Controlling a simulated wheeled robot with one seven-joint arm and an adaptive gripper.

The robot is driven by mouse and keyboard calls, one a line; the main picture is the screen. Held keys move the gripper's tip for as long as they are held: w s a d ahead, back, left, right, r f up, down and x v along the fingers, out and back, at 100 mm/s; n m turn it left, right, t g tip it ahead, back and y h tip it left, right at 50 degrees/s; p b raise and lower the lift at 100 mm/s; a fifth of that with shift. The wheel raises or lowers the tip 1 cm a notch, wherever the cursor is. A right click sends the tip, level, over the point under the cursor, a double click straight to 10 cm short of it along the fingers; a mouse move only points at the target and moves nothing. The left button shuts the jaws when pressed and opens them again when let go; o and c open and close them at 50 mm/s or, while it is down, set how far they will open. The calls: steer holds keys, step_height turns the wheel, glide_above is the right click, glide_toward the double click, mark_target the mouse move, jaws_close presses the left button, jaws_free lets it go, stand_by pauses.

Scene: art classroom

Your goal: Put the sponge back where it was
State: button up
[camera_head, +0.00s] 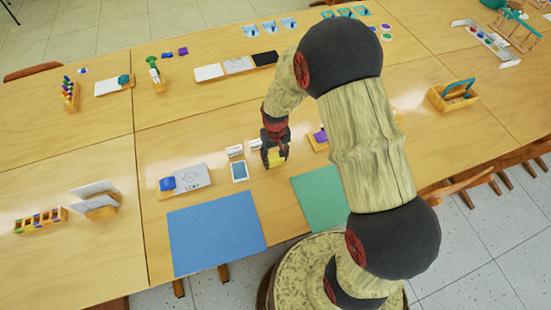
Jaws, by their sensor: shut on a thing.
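A yellow sponge (277,158) shows between the fingers of my gripper (275,157). I cannot tell whether the sponge touches the table. My gripper's fingers hide part of the sponge, and my arm hides part of the table to the right.
A blue mat (216,234) and a green mat (319,198) lie in front. A purple item (320,136) in a wooden holder is close right. An orange caddy (453,97) stands farther right.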

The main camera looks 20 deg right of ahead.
steer(key=shift+f, duration=0.15)
steer(key=o, duration=1.2)
step_height(320, 180, up, 12)
steer(key=p, duration=0.4)
step_height(320, 180, up, 8)
steer(key=t, duration=0.1)
glide_above(275, 157)
steer(key=s, duration=0.1)
steer(key=s+r+t, duration=0.4)
steer(key=s+r, duration=1.5)
steer(key=r, duration=0.1)
steer(key=shift+s+r+t, duration=0.25)
steer(key=shift+r+t, duration=0.05)
